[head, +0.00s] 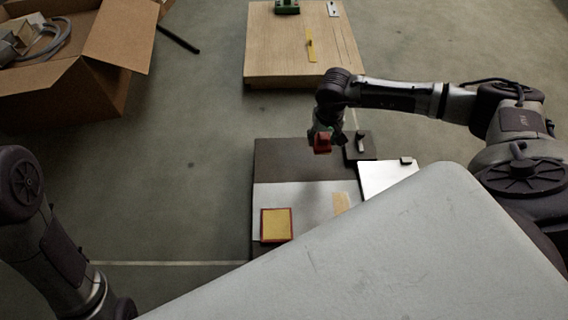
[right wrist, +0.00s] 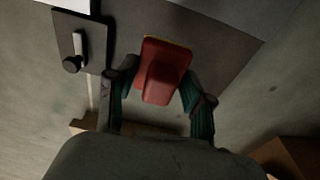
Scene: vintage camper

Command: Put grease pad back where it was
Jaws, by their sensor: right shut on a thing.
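My right gripper (right wrist: 154,88) is shut on the raised grip of a red pad (right wrist: 166,56). The pad has a red back and a thin yellowish edge. In the head view the red pad (head: 322,144) is over the dark far part of a low board (head: 290,160); I cannot tell whether it touches it. A square yellow pad with a red rim (head: 277,224) lies on the board's light near part. I cannot tell which of these two is the grease pad. My left gripper is out of view; only its arm shows at the left.
A small dark plate with a metal latch-like piece (head: 361,145) is right of my right gripper. A white sheet (head: 385,178) lies nearby. A large pale panel (head: 420,250) covers the lower right. A wooden board (head: 280,50) and an open cardboard box (head: 117,35) stand farther back.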

